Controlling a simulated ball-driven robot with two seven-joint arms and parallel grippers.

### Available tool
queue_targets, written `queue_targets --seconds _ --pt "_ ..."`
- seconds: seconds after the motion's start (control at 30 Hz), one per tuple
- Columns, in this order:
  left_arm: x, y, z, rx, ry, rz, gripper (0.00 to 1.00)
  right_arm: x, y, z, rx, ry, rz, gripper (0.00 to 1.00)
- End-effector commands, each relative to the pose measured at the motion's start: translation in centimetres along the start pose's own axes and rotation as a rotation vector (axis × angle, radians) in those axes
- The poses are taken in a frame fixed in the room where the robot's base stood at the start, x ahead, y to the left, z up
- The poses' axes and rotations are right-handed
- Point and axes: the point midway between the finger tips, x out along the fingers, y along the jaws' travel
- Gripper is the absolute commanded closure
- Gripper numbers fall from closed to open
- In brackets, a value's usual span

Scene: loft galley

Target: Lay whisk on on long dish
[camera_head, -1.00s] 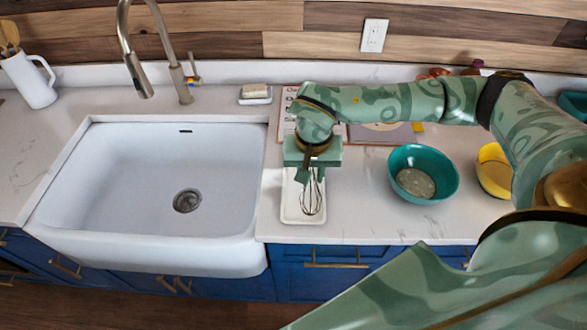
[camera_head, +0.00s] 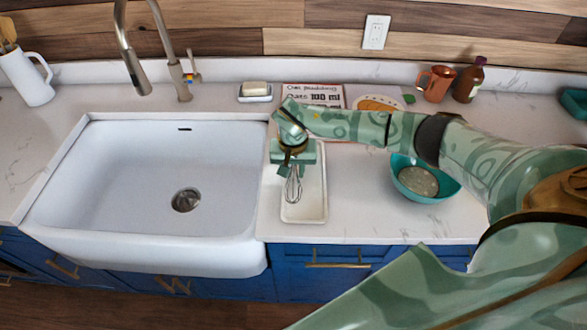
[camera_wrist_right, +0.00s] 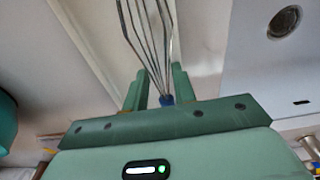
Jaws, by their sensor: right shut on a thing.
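The whisk (camera_head: 293,186) is a wire whisk held in my right gripper (camera_head: 288,168), its wire loops pointing toward the counter's front edge. In the right wrist view the whisk (camera_wrist_right: 152,45) extends from between the two green fingers of the gripper (camera_wrist_right: 158,92), with a blue part at its base. The long dish (camera_head: 312,208) is a white rectangular tray on the counter just right of the sink. The whisk is over the left part of the dish; I cannot tell whether it touches. The dish (camera_wrist_right: 105,35) also shows behind the whisk in the wrist view. My left gripper is not in view.
The white sink (camera_head: 150,235) is close on the left. A teal bowl (camera_head: 440,192) stands to the right, partly behind my arm. A soap dish (camera_head: 255,97), a recipe board (camera_head: 312,94), an orange mug (camera_head: 436,84) and a brown bottle (camera_head: 468,82) are at the back.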

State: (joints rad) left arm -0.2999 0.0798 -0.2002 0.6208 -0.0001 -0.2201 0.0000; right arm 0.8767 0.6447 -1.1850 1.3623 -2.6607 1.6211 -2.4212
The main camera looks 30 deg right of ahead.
Motion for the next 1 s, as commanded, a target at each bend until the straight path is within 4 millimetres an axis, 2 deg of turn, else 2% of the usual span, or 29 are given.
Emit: queue_targets --seconds 0.1,0.13,0.2,0.47,0.57,1.0 --pt "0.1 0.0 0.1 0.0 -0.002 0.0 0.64 0.1 0.0 0.0 0.0 0.0 0.0 1.0" --pt "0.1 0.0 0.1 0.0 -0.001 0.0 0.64 0.1 0.0 0.0 0.001 0.0 0.0 0.65" --pt "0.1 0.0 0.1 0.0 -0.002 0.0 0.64 0.0 0.0 0.0 0.001 0.0 0.0 0.52" --pt "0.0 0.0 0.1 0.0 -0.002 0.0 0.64 -0.1 0.0 0.0 0.001 0.0 0.0 0.52" --pt "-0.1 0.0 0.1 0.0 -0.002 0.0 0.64 -0.8 0.0 -0.1 0.0 0.003 -0.002 0.52" --pt "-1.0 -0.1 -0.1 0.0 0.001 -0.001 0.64 -10.1 0.0 -0.1 0.0 0.005 -0.002 0.52"
